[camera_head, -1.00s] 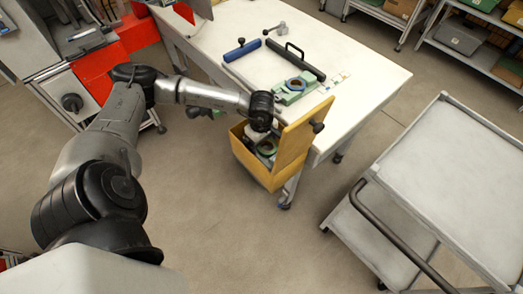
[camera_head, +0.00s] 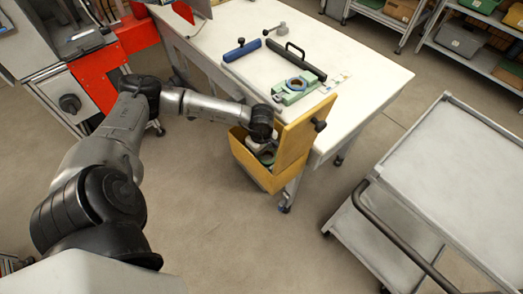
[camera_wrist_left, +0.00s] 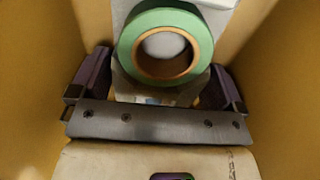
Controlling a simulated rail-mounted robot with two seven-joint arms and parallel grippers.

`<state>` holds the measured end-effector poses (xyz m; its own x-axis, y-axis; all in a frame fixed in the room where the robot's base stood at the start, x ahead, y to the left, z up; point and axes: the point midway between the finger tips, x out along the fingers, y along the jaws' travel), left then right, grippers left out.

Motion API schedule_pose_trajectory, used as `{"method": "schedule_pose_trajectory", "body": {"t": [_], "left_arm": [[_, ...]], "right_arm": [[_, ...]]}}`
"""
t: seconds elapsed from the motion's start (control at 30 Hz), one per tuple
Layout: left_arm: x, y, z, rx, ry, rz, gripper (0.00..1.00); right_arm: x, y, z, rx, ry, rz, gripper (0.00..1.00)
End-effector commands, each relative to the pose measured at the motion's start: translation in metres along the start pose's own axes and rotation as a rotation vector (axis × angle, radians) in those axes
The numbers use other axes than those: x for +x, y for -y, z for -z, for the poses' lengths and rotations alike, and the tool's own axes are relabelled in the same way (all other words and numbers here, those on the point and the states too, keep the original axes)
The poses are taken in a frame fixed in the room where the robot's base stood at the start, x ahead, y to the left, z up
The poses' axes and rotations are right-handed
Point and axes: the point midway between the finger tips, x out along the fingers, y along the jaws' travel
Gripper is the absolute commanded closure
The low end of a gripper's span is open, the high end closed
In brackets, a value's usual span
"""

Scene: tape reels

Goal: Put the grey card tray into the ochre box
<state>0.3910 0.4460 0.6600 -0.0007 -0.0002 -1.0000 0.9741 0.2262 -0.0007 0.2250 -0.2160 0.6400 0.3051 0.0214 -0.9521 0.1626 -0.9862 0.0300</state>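The ochre box (camera_head: 250,166) hangs at the near edge of the white table, with its lid (camera_head: 296,137) standing open. My left gripper (camera_head: 262,145) reaches down into the box from above. In the left wrist view, the fingers of my left gripper (camera_wrist_left: 158,88) stand wide apart, one on each side of the pale grey card tray (camera_wrist_left: 125,89), and appear shut on it. A green tape reel with a brown core (camera_wrist_left: 165,45) lies on the tray. Ochre walls rise on both sides. The tray's underside and its contact with the box floor are hidden. My right gripper is not in view.
On the white table (camera_head: 350,80) are a green fixture (camera_head: 293,90), a black-handled bar (camera_head: 296,62), a blue bar (camera_head: 242,50) and a small grey lever (camera_head: 277,29). A grey cart (camera_head: 455,170) stands to the right. The floor between is clear.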

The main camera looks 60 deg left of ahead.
Motion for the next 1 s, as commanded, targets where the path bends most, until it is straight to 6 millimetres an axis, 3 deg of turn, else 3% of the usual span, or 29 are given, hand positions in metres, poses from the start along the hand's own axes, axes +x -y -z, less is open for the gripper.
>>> {"method": "schedule_pose_trajectory", "body": {"t": [0.37,0.8,1.0], "left_arm": [[-0.008,0.0,0.0,0.0,0.0,-0.001,0.0],[-0.086,-0.001,0.0,0.0,0.0,-0.002,0.0],[-0.111,0.0,0.0,0.0,0.0,-0.001,0.0]], "right_arm": [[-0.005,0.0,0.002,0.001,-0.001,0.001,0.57],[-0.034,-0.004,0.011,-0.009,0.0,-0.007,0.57],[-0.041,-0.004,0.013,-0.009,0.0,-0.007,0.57]]}}
